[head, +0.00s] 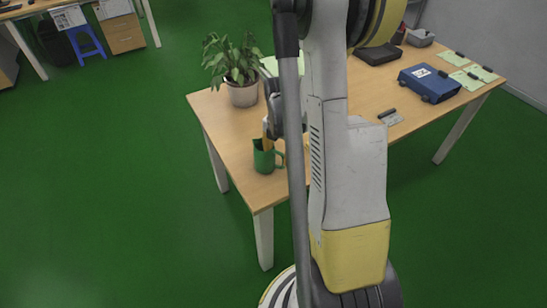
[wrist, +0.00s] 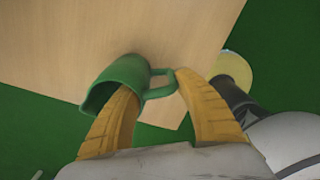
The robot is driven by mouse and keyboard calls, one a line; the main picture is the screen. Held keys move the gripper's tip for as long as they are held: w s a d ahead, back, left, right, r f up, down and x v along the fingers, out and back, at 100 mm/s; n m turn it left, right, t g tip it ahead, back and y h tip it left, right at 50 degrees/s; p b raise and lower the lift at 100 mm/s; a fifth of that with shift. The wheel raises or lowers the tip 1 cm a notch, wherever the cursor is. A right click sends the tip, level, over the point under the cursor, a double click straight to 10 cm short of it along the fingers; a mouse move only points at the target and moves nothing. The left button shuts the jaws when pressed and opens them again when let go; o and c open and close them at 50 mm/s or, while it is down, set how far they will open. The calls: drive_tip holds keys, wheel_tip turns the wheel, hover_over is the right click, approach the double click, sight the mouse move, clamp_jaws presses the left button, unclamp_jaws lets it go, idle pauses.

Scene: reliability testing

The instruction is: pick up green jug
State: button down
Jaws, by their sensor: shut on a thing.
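The green jug (head: 264,160) is upright near the front left corner of the wooden table (head: 234,124). I cannot tell whether its base touches the tabletop. My gripper (head: 268,140) is above it, pointing down, partly hidden by my own arm. In the wrist view, the jug (wrist: 122,76) is between the yellow fingers of my gripper (wrist: 156,82). The left finger reaches to the jug's open mouth, and the right fingertip is at the handle (wrist: 161,84). My gripper is shut on the jug; the exact contact points are partly hidden.
A potted plant (head: 243,92) stands behind the jug. A blue case (head: 429,82), papers (head: 483,73) and a dark flat object (head: 377,54) lie farther right on the table. The table's left and front edges are close to the jug. Green floor (head: 110,180) is open at left.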

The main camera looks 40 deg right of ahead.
drive_tip(key=shift+r, duration=0.2)
drive_tip(key=shift+r+p, duration=0.55)
drive_tip(key=shift+r, duration=0.3)
drive_tip(key=r, duration=0.1)
drive_tip(key=r+p, duration=0.1)
drive_tip(key=shift+s+d+r, duration=0.1)
drive_tip(key=shift+d+r, duration=0.2)
drive_tip(key=s+d+r+p, duration=0.3)
drive_tip(key=d+r, duration=0.3)
drive_tip(key=d, duration=0.4)
drive_tip(key=shift+s+d+p, duration=0.2)
drive_tip(key=shift+s+p, duration=0.05)
drive_tip(key=shift+p, duration=0.2)
